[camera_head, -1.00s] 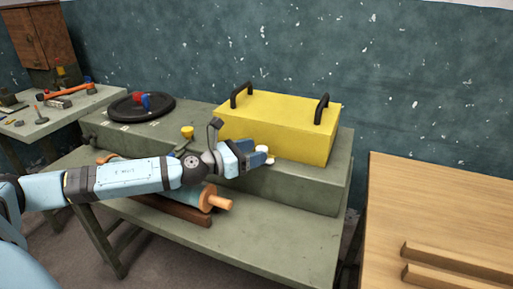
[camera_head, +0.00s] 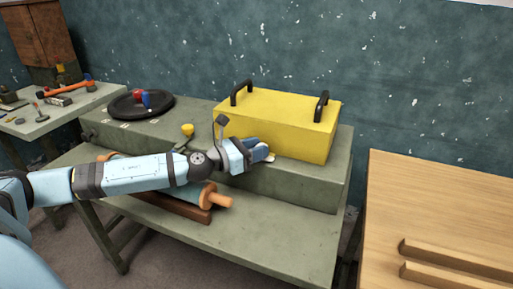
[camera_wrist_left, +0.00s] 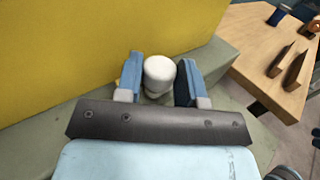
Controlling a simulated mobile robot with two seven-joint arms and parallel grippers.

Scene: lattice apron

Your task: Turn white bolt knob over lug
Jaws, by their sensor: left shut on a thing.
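The white bolt knob (camera_wrist_left: 159,72) sits at the front of the yellow box (camera_head: 280,127), low near its base. My left gripper (camera_wrist_left: 158,80) has a blue finger on each side of the knob and is shut on it. In the head view my left gripper (camera_head: 257,152) is at the box's lower front and the knob is mostly hidden behind the fingers. I cannot make out the lug in either view. My right gripper is not in view.
The box has two black handles and stands on a grey-green raised block (camera_head: 305,185) on a bench. A black round tray (camera_head: 118,108) and a yellow knob (camera_head: 187,130) are to the left. A wooden table (camera_head: 440,205) with wooden strips is at right.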

